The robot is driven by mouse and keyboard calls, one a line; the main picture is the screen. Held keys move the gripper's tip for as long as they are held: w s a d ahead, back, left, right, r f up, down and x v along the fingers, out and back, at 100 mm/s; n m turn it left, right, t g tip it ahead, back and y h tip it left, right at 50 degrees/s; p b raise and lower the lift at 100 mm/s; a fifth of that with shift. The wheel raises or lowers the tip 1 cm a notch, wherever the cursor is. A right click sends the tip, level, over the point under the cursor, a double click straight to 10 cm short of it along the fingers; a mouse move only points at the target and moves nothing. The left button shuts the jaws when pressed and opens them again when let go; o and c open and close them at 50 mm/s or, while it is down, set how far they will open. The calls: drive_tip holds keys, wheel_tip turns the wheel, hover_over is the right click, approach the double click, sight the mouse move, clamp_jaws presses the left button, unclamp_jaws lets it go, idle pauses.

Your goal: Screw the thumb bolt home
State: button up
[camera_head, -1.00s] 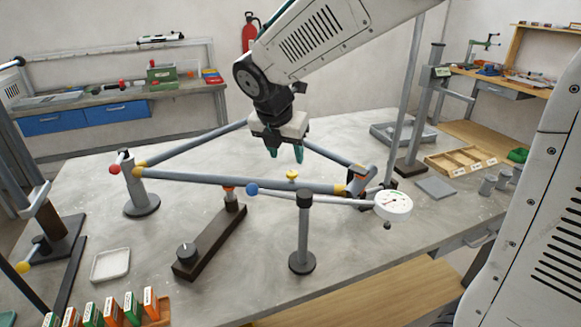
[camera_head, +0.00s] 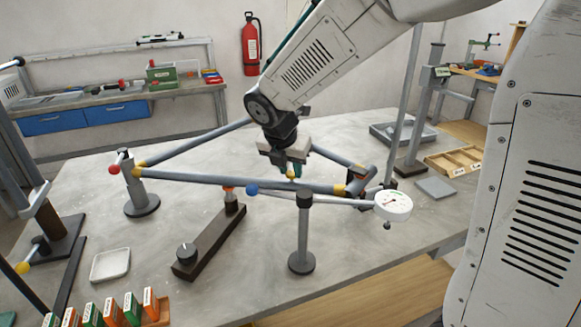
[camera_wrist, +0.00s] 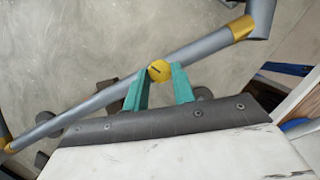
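The yellow thumb bolt (camera_head: 291,175) stands on the grey front tube (camera_head: 230,181) of the triangular frame. In the wrist view its round yellow head (camera_wrist: 159,71) has a dark slot line. My gripper (camera_head: 290,169) is over the bolt, pointing down. In the wrist view its two green fingers (camera_wrist: 159,78) lie on either side of the head, with a gap showing at each side. It looks open. In the head view the fingers partly hide the bolt. How deep the bolt sits cannot be told.
A white dial gauge (camera_head: 393,205) with a blue-tipped rod (camera_head: 252,189) runs close by the front tube. A post (camera_head: 303,235), a dark bar with a knob (camera_head: 210,243) and a white tray (camera_head: 110,265) stand in front. The table's right front is clear.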

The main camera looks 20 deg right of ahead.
drive_tip(key=shift+m, duration=0.4)
